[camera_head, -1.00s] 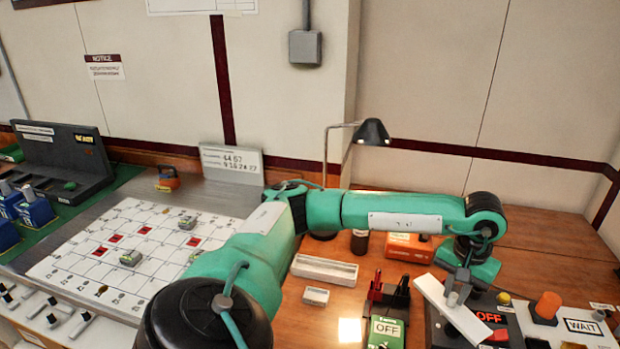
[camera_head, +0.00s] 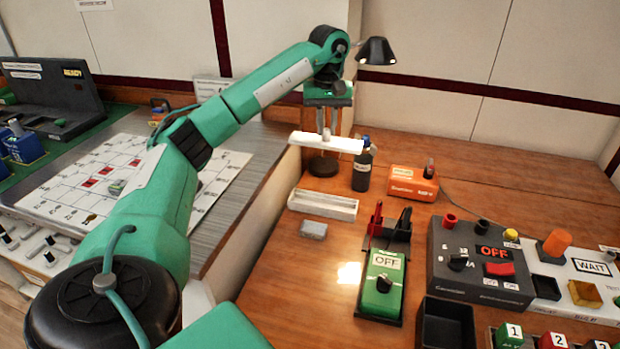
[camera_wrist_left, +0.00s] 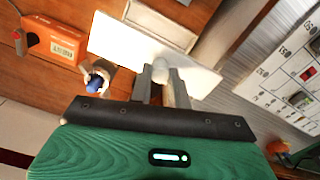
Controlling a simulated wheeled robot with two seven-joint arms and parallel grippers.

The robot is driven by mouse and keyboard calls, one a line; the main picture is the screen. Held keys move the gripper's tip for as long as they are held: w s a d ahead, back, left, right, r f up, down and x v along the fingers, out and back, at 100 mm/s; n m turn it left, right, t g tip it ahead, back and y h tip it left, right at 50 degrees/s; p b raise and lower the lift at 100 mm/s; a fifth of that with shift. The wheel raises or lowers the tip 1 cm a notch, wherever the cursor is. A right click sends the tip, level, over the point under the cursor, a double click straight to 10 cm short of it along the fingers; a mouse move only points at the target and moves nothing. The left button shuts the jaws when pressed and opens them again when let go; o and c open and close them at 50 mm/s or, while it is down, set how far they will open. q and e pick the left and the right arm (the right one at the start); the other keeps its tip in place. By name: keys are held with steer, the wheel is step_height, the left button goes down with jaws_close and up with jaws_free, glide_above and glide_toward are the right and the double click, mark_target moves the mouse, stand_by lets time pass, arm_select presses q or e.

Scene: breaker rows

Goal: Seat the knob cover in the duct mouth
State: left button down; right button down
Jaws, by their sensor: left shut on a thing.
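The knob cover (camera_head: 345,145) is a flat white plate with a small grey knob on top. My left gripper (camera_head: 326,130) is shut on its knob and holds the plate in the air, above the bench. The cover (camera_wrist_left: 120,40) also shows in the left wrist view, with the gripper (camera_wrist_left: 164,76) at its knob. A pale, open, long trough (camera_head: 340,208), seemingly the duct mouth, lies on the wooden bench below and in front of the cover. In the wrist view it is partly hidden behind the plate. My right gripper is not in view.
A small grey block (camera_head: 314,229) lies before the trough.

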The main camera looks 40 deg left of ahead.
arm_select(q)
steer(key=shift+a+f, duration=0.1)
steer(key=shift+f, duration=9.8)
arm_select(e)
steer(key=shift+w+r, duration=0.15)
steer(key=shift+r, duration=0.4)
arm_select(q)
steer(key=shift+f, duration=0.15)
steer(key=c, duration=1.6)
jaws_free()
steer(key=shift+o, duration=1.4)
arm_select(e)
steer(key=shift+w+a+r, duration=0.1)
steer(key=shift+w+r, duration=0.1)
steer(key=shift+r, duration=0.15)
